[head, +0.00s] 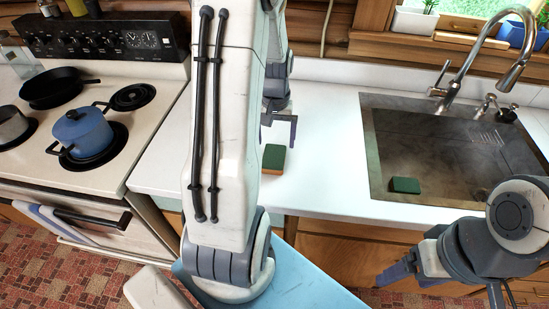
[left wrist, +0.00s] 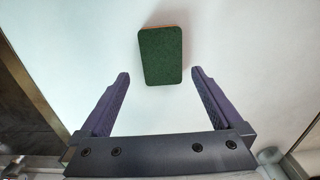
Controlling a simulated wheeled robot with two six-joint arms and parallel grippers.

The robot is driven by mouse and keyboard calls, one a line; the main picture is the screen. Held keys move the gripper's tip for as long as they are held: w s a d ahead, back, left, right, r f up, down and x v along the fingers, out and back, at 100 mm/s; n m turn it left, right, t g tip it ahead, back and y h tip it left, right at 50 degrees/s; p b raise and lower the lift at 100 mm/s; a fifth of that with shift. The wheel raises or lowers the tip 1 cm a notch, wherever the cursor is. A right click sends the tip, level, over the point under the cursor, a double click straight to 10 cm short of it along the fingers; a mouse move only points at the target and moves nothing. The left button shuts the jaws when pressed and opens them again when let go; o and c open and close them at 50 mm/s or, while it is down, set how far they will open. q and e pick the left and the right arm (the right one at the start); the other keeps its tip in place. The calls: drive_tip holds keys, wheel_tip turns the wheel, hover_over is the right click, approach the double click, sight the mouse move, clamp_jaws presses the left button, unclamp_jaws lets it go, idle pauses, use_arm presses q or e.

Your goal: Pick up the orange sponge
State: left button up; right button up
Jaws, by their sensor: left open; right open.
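A sponge (head: 273,158) with a dark green top and an orange side lies flat on the white counter, left of the sink. In the left wrist view the sponge (left wrist: 161,56) shows its green face and a thin orange edge. It lies ahead of the fingertips, roughly centred between them and not touched. My left gripper (head: 279,130) is open and empty over the counter beside the sponge; its two fingers (left wrist: 160,80) are spread. My right gripper (head: 440,290) is open and empty at the lower right, in front of the cabinets.
A stove (head: 120,170) at left holds a blue pot (head: 84,132) and a black pan (head: 52,90). The counter around the first sponge is clear.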

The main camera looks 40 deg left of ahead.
sight(274, 155)
use_arm(q)
drive_tip(key=f, duration=0.3)
drive_tip(key=f+p, duration=0.1)
drive_tip(key=f, duration=0.2)
drive_tip(key=shift+s+f, duration=0.2)
drive_tip(key=shift+f, duration=0.05)
drive_tip(key=shift+c, duration=0.3)
drive_tip(key=c, duration=1.2)
drive_tip(key=shift+r, duration=0.15)
drive_tip(key=shift+a+r, duration=0.1)
drive_tip(key=shift+r, duration=0.5)
wheel_tip(274, 155, up, 3)
drive_tip(key=shift+f+b, duration=0.2)
drive_tip(key=shift+b, duration=0.15)
drive_tip(key=s+d+r, duration=0.1)
drive_tip(key=d+r, duration=0.1)
drive_tip(key=d, duration=0.1)
drive_tip(key=s+d+r+b, duration=0.1)
drive_tip(key=d+r, duration=0.1)
drive_tip(key=d, duration=0.2)
drive_tip(key=s+d+r, duration=0.1)
drive_tip(key=d+r, duration=0.2)
drive_tip(key=d, duration=0.1)
drive_tip(key=shift+s+d+b, duration=0.15)
drive_tip(key=shift+s+b, duration=0.1)
drive_tip(key=shift+b, duration=0.1)
